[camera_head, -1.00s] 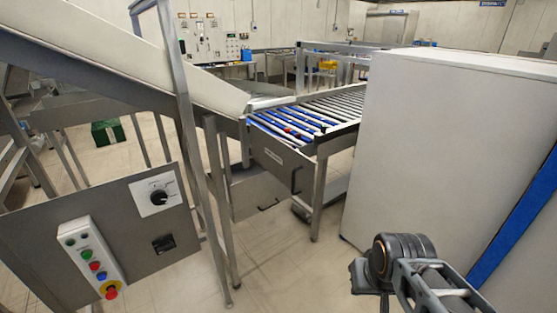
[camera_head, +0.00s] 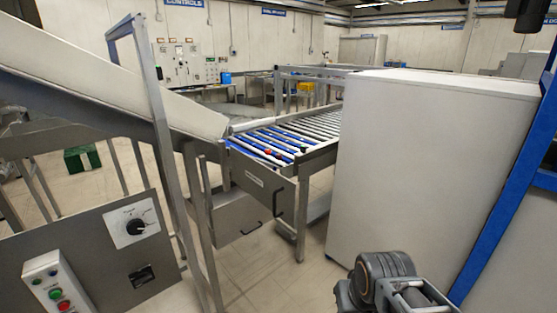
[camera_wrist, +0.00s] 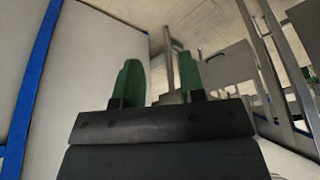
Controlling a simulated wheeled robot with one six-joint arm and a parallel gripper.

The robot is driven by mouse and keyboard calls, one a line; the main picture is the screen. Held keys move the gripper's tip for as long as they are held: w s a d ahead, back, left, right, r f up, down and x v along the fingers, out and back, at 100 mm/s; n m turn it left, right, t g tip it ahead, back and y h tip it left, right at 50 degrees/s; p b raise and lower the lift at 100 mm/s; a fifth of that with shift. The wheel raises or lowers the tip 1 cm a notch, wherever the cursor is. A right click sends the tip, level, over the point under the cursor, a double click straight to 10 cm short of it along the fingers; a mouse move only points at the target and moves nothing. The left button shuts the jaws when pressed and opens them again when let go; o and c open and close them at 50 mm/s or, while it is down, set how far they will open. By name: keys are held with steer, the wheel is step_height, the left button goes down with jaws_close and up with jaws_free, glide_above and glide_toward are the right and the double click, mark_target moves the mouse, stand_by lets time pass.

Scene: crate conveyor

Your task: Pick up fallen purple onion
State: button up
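I cannot make out a purple onion in either view. Small red and dark items (camera_head: 270,152) lie on the blue and grey rollers of the conveyor in the head view, too small to name. My gripper shows in the wrist view (camera_wrist: 160,85), with two green fingers standing apart and nothing between them. In the head view only a dark joint of my arm shows at the bottom right.
A large white cabinet (camera_head: 420,170) stands right of the roller conveyor (camera_head: 312,125). A sloping belt (camera_head: 110,85) and a grey control panel (camera_head: 120,245) are at left. A blue post (camera_head: 505,190) is at far right. Bare floor (camera_head: 270,285) shows in the middle.

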steer(key=shift+o, duration=0.5)
step_height(320, 180, up, 21)
steer(key=t+p, duration=0.1)
steer(key=p, duration=1.5)
steer(key=shift+s+d+f+t+p, duration=0.15)
steer(key=shift+s+f+t+p, duration=0.1)
steer(key=shift+t+p, duration=0.15)
steer(key=shift+w+d+r, duration=0.1)
steer(key=shift+w+r, duration=0.05)
steer(key=shift+r, duration=0.1)
